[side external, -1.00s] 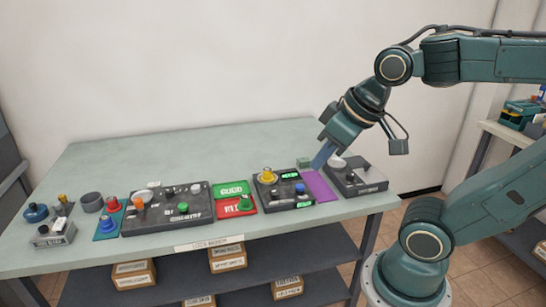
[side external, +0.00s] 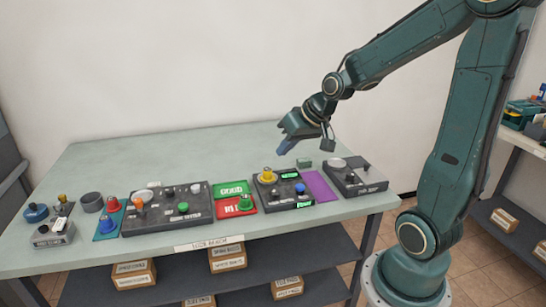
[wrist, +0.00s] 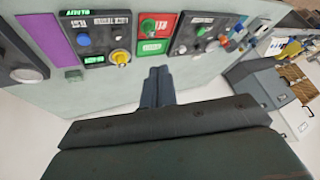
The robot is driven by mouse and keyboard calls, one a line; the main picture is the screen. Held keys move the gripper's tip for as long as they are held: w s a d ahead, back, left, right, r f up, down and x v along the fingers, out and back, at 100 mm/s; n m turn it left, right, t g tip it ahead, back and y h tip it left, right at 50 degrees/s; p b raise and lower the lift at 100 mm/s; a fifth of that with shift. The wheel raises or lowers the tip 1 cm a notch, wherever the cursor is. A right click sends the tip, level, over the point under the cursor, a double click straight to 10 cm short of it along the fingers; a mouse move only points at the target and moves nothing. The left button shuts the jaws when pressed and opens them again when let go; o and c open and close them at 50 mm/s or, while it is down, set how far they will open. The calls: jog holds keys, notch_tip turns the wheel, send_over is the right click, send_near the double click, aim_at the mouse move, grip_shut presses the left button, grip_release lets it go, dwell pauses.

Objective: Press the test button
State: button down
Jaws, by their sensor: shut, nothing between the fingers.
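My gripper (side external: 284,148) is shut and empty, its blue fingers pointing down and left above the bench. In the wrist view the closed fingers (wrist: 158,76) show against bare bench beside the tester panel. That dark panel (side external: 290,194) carries a blue button (side external: 300,188), a black knob (side external: 275,193), a yellow knob (side external: 267,174) and green-lit displays. In the wrist view its blue button (wrist: 84,40) and yellow knob (wrist: 120,57) also show. The gripper is apart from every control. The panel lettering is too small to tell which control is marked test.
A larger dark panel (side external: 140,221) with several controls lies left, past a green card (side external: 232,189) and a red card (side external: 228,207) with a green knob (side external: 245,202). A purple mat (side external: 320,187) and another panel (side external: 374,182) lie right.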

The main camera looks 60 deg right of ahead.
jog(key=w+d+f+m+t, duration=0.1)
jog(key=w+d+f+m, duration=0.15)
jog(key=d+f, duration=0.4)
jog(key=m+t+h, duration=0.1)
jog(key=m, duration=0.3)
send_over(303, 188)
jog(key=shift+w+d+f+n, duration=0.15)
jog(key=shift+f+n, duration=0.1)
jog(key=shift+f, duration=1.4)
jog(key=shift+f, duration=0.2)
jog(key=shift+f, duration=4.25)
jog(key=shift+f, duration=0.9)
jog(key=shift+r, duration=0.9)
